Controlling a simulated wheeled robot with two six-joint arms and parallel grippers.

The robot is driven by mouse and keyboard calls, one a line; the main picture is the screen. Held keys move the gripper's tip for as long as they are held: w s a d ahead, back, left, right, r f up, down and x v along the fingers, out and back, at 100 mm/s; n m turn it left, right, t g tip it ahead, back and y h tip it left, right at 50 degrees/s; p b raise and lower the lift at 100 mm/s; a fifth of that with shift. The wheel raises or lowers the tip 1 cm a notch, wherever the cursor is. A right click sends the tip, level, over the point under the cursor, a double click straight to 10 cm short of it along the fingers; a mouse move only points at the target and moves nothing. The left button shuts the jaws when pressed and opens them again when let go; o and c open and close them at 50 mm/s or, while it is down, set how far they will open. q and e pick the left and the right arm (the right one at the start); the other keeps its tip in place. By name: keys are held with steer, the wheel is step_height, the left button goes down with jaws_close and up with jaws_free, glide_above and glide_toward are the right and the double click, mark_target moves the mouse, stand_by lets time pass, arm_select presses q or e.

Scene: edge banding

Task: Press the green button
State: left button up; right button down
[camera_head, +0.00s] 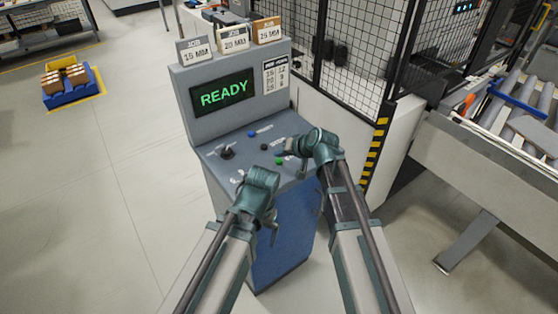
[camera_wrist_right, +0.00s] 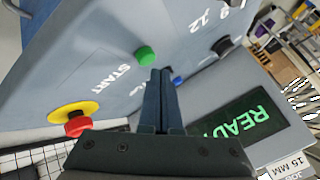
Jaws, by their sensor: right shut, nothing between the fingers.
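The green button (camera_wrist_right: 146,56) is a round cap on the grey panel, beside the white START label, in the right wrist view. It also shows small in the head view (camera_head: 279,161), near the panel's right side. My right gripper (camera_wrist_right: 160,72) is shut and empty. In the wrist view its fingertips appear just beside and below the green button; I cannot tell whether they touch it. In the head view my right gripper (camera_head: 288,146) is over the panel's right part. My left gripper (camera_head: 274,232) hangs in front of the console, its jaws too small to read.
The console (camera_head: 195,130) has a screen (camera_head: 224,93) reading READY. A blue button (camera_head: 252,133) and black knobs (camera_head: 226,153) share the panel. A red button on a yellow base (camera_wrist_right: 75,118) shows in the wrist view. A mesh fence (camera_head: 350,60) stands behind right.

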steer(key=shift+f+b, duration=0.35)
steer(key=shift+f, duration=0.05)
